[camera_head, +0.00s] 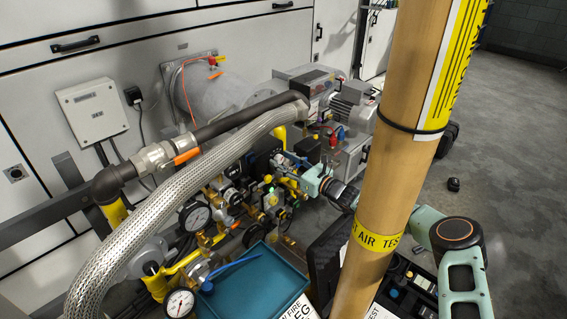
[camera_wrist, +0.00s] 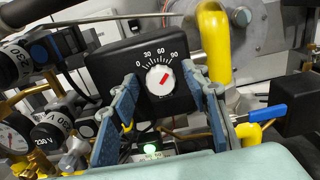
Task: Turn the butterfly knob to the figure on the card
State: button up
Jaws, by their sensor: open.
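The butterfly knob (camera_wrist: 160,79) is a white disc with a red bar on a black box (camera_wrist: 120,72), in the middle of the wrist view. The scale above it reads 0, 30, 60, 90. The red bar slants up to the right, roughly toward the 90 side; its exact figure is too small to read. My gripper (camera_wrist: 161,74) is open, its blue-grey fingers either side of the knob, with a gap on both sides. In the head view my gripper (camera_head: 322,184) reaches into the burner fittings; the knob cannot be made out there. No card figure is legible.
A thick tan post (camera_head: 388,140) with a yellow band stands in front of my arm. A braided hose (camera_head: 165,195), gauges (camera_head: 195,217) and yellow pipes crowd the left. A teal tray (camera_head: 255,283) lies below. A yellow pipe (camera_wrist: 214,45) and blue-handled valve (camera_wrist: 266,113) stand right of the knob.

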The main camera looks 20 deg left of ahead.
jog(key=shift+c, duration=0.7)
jog(key=c, duration=1)
jog(key=shift+n, duration=0.3)
jog(key=n+b, duration=0.1)
jog(key=n, duration=0.3)
jog(key=shift+s+f, duration=0.1)
jog(key=n+b, duration=0.1)
jog(key=n, duration=0.4)
jog(key=shift+b, duration=0.4)
jog(key=o, duration=1.1)
